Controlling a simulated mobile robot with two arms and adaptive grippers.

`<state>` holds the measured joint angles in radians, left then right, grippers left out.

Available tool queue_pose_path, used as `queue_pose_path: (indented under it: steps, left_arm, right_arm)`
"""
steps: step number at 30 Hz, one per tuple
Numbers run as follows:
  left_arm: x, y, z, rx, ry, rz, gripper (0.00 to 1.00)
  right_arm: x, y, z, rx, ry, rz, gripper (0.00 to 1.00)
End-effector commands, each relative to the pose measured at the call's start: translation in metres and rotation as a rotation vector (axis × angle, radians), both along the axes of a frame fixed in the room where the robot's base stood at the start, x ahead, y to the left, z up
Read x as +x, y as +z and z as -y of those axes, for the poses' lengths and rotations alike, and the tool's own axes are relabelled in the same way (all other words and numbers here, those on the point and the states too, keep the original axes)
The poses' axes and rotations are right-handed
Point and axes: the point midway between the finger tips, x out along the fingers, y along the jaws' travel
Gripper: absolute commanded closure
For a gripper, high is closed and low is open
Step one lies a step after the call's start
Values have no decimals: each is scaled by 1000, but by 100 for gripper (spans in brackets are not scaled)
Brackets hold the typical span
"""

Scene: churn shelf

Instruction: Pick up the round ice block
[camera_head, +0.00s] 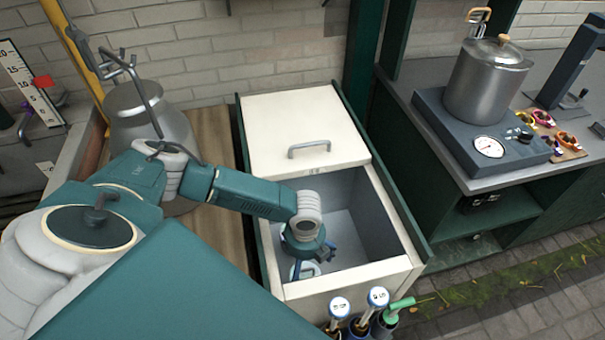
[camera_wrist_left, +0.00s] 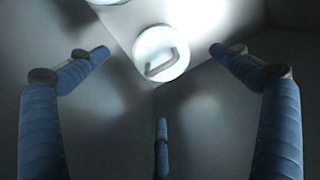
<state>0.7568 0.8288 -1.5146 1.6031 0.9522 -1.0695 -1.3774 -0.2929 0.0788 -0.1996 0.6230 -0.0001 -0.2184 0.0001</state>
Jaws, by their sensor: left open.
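The round ice block (camera_wrist_left: 152,42) looks like a pale white disc with a grey loop handle across its face. In the left wrist view it lies at the top middle, near a corner of the bin, between my open blue fingers and apart from them. My left gripper is open and empty, reaching down inside the bin. My right gripper is in neither view.
The chest's open bin (camera_head: 385,283) has close walls around my left gripper. A white lid (camera_head: 300,125) with a handle covers its back half. A second pale rounded edge (camera_wrist_left: 127,20) shows at the wrist view's top.

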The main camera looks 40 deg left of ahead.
Motion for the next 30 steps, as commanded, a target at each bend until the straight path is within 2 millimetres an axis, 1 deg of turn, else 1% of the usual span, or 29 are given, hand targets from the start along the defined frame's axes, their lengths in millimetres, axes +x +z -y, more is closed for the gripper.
queue_pose_path:
  steps: [1, 3, 6, 11, 15, 18, 22, 28, 29, 30]
  left_arm:
    - [-1, -9, 0, 1, 0, -3, 0]
    - [-1, -19, 0, 1, 1, -4, 0]
    - [0, -27, 0, 1, 2, -2, 0]
    - [-1, -38, 1, 0, 3, -3, 0]
    - [-1, -58, 2, 0, 3, -4, 0]
    - [-1, -72, 2, -1, 5, -3, 0]
    - [0, -80, 2, -1, 4, -1, 0]
    - [0, -81, 2, -1, 4, -1, 0]
    - [0, -81, 2, -1, 4, -1, 2]
    - [0, -81, 2, -1, 4, -1, 10]
  right_arm:
    - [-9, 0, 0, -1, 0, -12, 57]
    - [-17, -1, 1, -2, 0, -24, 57]
    - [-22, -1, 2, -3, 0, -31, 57]
    - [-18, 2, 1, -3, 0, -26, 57]
    - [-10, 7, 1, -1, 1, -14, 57]
    - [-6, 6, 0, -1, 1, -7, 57]
    - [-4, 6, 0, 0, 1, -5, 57]
    - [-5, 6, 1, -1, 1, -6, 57]
    - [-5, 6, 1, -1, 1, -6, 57]
    - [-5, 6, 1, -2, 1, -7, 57]
